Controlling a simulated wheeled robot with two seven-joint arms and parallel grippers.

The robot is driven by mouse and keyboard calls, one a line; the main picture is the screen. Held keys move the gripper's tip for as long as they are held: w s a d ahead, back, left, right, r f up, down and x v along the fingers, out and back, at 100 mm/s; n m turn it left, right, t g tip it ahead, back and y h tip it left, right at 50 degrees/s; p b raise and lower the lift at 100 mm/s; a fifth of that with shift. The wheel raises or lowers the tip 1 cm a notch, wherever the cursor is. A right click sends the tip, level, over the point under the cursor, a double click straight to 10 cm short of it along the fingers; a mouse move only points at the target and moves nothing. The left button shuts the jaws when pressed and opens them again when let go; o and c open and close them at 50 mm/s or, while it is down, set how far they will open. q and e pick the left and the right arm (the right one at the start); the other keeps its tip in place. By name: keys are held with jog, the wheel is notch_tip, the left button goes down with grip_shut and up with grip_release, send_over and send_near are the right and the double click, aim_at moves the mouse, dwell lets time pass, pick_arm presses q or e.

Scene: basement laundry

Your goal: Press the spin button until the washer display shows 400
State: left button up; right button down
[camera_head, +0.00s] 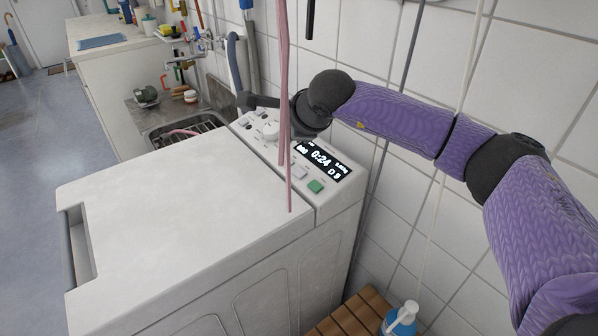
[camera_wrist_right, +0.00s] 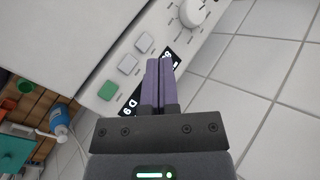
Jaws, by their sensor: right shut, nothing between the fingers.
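The white washer (camera_head: 190,190) stands against the tiled wall. Its sloped panel has a black display (camera_head: 322,160) reading 0:24 in large digits; a smaller number at its left looks like 800 but is hard to read. A round white knob (camera_head: 270,131), pale square buttons (camera_head: 300,171) and a green button (camera_head: 316,186) sit on the panel. In the right wrist view my right gripper (camera_wrist_right: 159,62) is shut and empty, its fingers covering part of the display, beside two pale buttons (camera_wrist_right: 128,64). Contact is not clear. Button labels are unreadable. My left gripper is not in view.
Pink hanging cords (camera_head: 284,90) cross in front of the panel. A sink (camera_head: 185,125) with taps lies beyond the washer. The washer's top is clear.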

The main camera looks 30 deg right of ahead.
aim_at(299, 173)
jog(key=f+b, duration=0.2)
jog(key=d+f+b, duration=0.1)
jog(key=f, duration=0.2)
jog(key=d+f+b, duration=0.1)
jog(key=f+b, duration=0.1)
jog(key=f, duration=0.1)
jog(key=shift+w+d+f+b, duration=0.15)
jog(key=shift+b, duration=0.2)
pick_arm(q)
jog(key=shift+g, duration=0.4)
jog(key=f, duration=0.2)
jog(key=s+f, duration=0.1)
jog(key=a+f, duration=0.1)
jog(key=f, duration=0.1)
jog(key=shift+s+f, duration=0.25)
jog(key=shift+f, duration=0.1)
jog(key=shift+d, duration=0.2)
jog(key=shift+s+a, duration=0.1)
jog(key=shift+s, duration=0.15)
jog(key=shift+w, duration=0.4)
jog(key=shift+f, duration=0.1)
pick_arm(e)
jog(key=shift+d+f, duration=0.1)
jog(key=shift+f, duration=0.25)
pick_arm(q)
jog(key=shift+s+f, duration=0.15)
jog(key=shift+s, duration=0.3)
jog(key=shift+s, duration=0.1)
